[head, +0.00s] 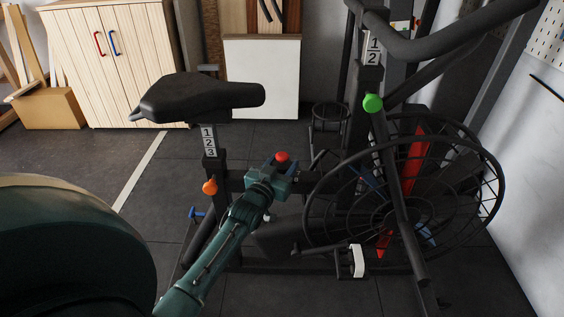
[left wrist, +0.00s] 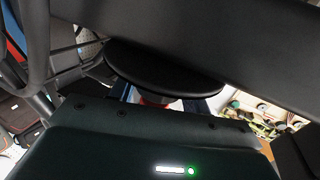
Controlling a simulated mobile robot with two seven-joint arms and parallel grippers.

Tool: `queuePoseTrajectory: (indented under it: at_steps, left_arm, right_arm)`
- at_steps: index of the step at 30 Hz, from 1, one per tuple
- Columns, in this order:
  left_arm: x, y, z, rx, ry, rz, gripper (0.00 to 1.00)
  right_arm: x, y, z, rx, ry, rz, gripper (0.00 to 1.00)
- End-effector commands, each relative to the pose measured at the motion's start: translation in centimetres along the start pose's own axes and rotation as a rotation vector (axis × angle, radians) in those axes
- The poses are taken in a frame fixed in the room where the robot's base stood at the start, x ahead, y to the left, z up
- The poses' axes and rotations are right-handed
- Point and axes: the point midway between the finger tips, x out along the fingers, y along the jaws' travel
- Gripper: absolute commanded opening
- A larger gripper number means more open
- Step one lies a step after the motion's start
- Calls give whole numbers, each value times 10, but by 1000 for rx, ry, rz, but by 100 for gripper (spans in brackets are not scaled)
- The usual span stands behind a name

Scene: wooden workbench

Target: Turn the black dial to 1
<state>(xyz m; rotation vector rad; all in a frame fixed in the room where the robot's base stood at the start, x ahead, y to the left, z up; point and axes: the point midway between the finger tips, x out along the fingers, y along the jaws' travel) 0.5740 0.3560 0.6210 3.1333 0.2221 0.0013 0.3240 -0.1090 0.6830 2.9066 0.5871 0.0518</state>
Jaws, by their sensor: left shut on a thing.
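The exercise bike stands in the middle of the head view. My left gripper (head: 281,175) reaches to the bike's frame between seat and fan wheel, its fingers shut around the base of a red knob (head: 282,157). My right gripper is in neither view.
The black seat (head: 200,96) has a 1-2-3 plate (head: 209,141) and an orange knob (head: 209,187) below it. A 1-2 plate (head: 372,50) and green knob (head: 372,103) are on the front post. The caged fan wheel (head: 405,190) is close on the right. Floor lies open at left.

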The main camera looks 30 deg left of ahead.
Motion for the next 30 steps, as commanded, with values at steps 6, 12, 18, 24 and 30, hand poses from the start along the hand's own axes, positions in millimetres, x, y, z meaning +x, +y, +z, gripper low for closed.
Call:
queuePoseTrajectory:
  at_steps: [6, 12, 18, 24, 30]
  left_arm:
    - [0, 0, -1, 1, 2, -10, 24]
    - [0, 0, -1, 1, 2, -10, 52]
    - [0, 0, 0, 1, 0, -9, 68]
    - [0, 0, 0, 1, -1, -9, 68]
    - [-15, 0, -1, 0, -3, -9, 68]
  right_arm:
    - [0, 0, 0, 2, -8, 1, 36]
    - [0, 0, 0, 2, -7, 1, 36]
    - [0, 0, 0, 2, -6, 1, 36]
    - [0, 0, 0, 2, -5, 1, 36]
    - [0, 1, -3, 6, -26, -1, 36]
